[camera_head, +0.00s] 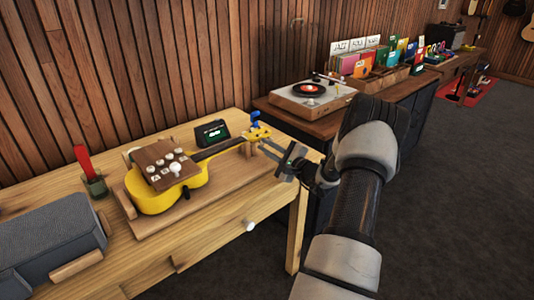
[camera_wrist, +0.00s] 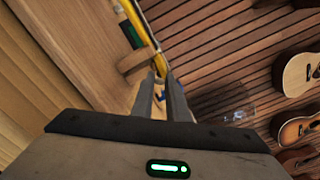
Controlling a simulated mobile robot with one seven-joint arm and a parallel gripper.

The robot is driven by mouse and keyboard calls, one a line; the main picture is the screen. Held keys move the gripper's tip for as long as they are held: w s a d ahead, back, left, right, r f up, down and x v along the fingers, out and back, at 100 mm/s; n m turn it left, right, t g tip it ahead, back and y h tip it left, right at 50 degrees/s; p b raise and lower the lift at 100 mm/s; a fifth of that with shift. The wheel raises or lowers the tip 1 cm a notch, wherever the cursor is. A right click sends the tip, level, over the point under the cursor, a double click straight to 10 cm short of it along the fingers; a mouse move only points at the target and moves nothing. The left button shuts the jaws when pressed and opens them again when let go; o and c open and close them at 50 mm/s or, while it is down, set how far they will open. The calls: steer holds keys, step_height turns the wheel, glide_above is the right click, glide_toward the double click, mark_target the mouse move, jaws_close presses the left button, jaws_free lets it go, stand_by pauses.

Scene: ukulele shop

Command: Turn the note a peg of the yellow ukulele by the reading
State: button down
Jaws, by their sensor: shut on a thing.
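The yellow ukulele (camera_head: 158,200) lies on a wooden stand on the table, its neck pointing right. Its headstock (camera_head: 262,133) is yellow, with a blue part (camera_head: 256,118) standing up from it. My gripper (camera_head: 265,148) is at the near side of the headstock. In the wrist view its fingers (camera_wrist: 160,80) are close together by the neck end (camera_wrist: 146,32), shut on a small part, seemingly a peg. The fingers hide most of it, and I cannot tell which peg. A small blue part (camera_wrist: 161,97) shows between them. A dark tuner (camera_head: 212,133) with a green reading, too small to read, stands behind the neck.
A brown board (camera_head: 160,168) with pale lettered discs rests over the ukulele body. A turntable (camera_head: 311,92) stands on the dark counter behind. The floor (camera_head: 470,190) at right is clear.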

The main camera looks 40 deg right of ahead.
steer(key=shift+n+b, duration=0.45)
steer(key=shift+n, duration=0.05)
steer(key=c, duration=2)
jaws_free()
steer(key=s+d+p, duration=0.1)
steer(key=s, duration=1.6)
steer(key=shift+s+d+p, duration=0.15)
steer(key=shift+s+p, duration=0.05)
steer(key=shift+p, duration=0.2)
